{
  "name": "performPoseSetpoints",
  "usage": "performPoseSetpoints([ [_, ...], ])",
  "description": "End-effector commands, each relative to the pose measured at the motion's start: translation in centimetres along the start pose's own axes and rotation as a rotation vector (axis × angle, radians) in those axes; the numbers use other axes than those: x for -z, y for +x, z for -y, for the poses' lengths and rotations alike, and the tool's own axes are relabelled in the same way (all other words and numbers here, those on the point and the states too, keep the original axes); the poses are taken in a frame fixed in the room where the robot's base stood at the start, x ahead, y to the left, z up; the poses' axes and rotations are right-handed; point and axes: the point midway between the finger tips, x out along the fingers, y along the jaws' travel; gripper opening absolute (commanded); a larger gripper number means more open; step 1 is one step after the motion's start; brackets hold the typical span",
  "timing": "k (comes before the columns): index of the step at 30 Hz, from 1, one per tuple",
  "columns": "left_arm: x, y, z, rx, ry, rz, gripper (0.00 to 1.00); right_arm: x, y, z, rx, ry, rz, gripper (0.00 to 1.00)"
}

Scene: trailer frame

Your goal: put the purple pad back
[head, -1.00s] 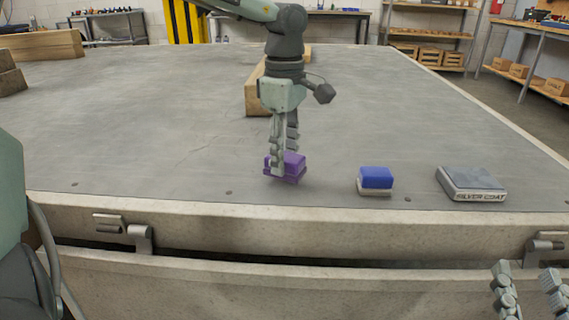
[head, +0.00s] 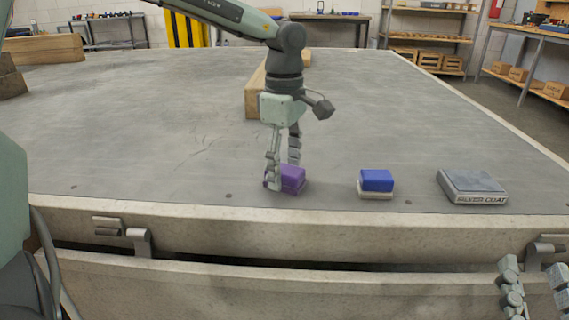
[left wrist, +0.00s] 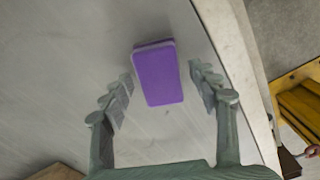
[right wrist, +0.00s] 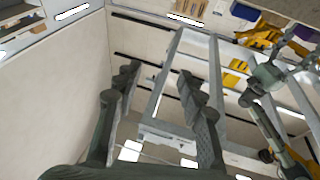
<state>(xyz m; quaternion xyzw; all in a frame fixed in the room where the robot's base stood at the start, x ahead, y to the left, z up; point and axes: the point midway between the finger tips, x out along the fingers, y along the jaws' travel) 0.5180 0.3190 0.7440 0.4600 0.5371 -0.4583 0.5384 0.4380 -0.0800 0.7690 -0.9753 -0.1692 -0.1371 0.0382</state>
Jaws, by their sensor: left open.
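The purple pad (head: 291,179) lies flat on the grey trailer bed (head: 150,150) near its front edge, left of the blue pad. It also shows whole in the left wrist view (left wrist: 158,75). My left gripper (head: 281,176) is open and points down over the purple pad. One finger hides part of the pad's left side in the head view. In the left wrist view the fingers are spread, with a gap on each side of the pad. My right gripper (head: 535,290) is open and empty at the lower right, in front of the trailer.
A blue pad on a pale base (head: 376,183) and a grey box marked SILVER COAT (head: 472,187) stand to the right along the front edge. A wooden beam (head: 258,95) lies behind my left gripper. The left part of the bed is mostly clear.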

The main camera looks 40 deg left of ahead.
Motion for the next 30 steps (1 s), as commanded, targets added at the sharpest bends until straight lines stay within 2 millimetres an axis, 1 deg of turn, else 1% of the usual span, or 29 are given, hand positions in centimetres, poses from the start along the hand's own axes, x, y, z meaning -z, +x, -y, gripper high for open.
performPoseSetpoints([
  [2, 0.0, -0.2, 0.0, 0.000, 0.000, 0.000, 0.60, 0.0, 0.1, 0.0, 0.000, 0.000, 0.005, 0.40],
  [5, 0.0, -1.1, -0.1, -0.003, 0.000, 0.001, 0.60, -0.9, 0.0, -0.1, -0.003, -0.003, 0.053, 0.40],
  [8, 0.0, -3.0, -0.1, -0.005, -0.001, 0.001, 0.60, -2.0, -0.1, -0.6, -0.011, -0.013, 0.104, 0.40],
  [15, 0.0, -8.3, -0.1, -0.003, -0.001, 0.000, 0.60, -5.0, -0.8, -2.0, -0.035, -0.040, 0.257, 0.40],
  [18, 0.0, -10.0, -0.1, -0.002, 0.000, -0.001, 0.60, -6.0, -1.1, -2.5, -0.045, -0.049, 0.313, 0.40],
  [21, 0.0, -11.2, -0.1, -0.001, 0.000, 0.000, 0.60, -6.9, -1.5, -2.9, -0.052, -0.055, 0.356, 0.40],
  [24, 0.0, -11.9, 0.0, -0.001, 0.000, 0.000, 0.60, -7.4, -1.7, -3.2, -0.057, -0.058, 0.381, 0.40],
  [30, 0.0, -12.2, 0.0, 0.000, 0.001, 0.000, 0.60, -7.7, -1.9, -3.3, -0.059, -0.060, 0.393, 0.40],
])
